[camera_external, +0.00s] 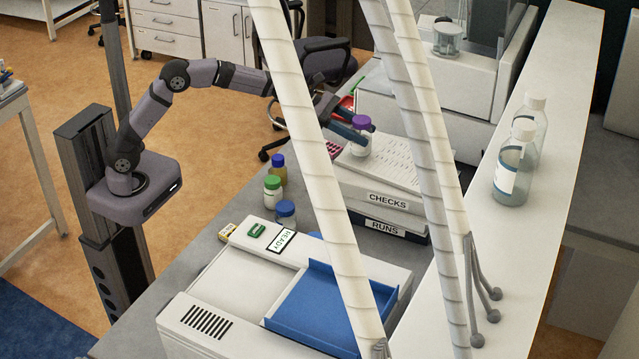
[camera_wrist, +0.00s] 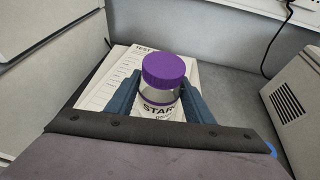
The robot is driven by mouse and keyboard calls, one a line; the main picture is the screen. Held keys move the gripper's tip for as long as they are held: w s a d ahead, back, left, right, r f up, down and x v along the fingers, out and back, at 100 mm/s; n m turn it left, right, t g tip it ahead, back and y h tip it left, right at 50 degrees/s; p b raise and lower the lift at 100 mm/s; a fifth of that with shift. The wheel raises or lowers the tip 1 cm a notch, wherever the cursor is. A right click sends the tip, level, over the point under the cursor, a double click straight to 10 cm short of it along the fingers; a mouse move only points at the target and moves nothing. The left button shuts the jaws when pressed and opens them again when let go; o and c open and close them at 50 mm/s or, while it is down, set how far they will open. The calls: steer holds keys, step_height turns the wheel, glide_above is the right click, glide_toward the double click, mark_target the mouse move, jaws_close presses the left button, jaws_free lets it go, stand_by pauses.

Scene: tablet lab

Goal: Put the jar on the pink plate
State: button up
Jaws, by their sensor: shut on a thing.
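A white jar with a purple lid (camera_external: 359,142) is between the blue fingers of my gripper (camera_external: 352,133), over the printed sheet on top of the stacked boxes. In the wrist view the jar (camera_wrist: 162,82) stands upright between the two fingers of my gripper (camera_wrist: 158,92), its label partly readable as "STAR". My gripper is shut on it. I cannot tell whether its base touches the sheet.
The stack has boxes marked CHECKS (camera_external: 388,200) and RUNS (camera_external: 386,228). Pale posts cross in front. A white machine with a blue tray (camera_external: 320,305) fills the foreground.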

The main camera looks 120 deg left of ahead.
steer(key=s+a+n+y, duration=0.1)
steer(key=s+a, duration=0.7)
steer(key=a, duration=0.2)
steer(key=n+y, duration=0.1)
steer(key=y, duration=0.1)
glide_above(328, 146)
step_height(328, 146, down, 4)
steer(key=shift+d+f+p, duration=0.15)
steer(key=shift+f+p, duration=0.75)
steer(key=shift+f, duration=4.7)
steer(key=shift+f, duration=0.2)
steer(key=o, duration=1.3)
steer(key=shift+g, duration=0.3)
steer(key=shift+o, duration=0.2)
steer(key=shift+r, duration=0.25)
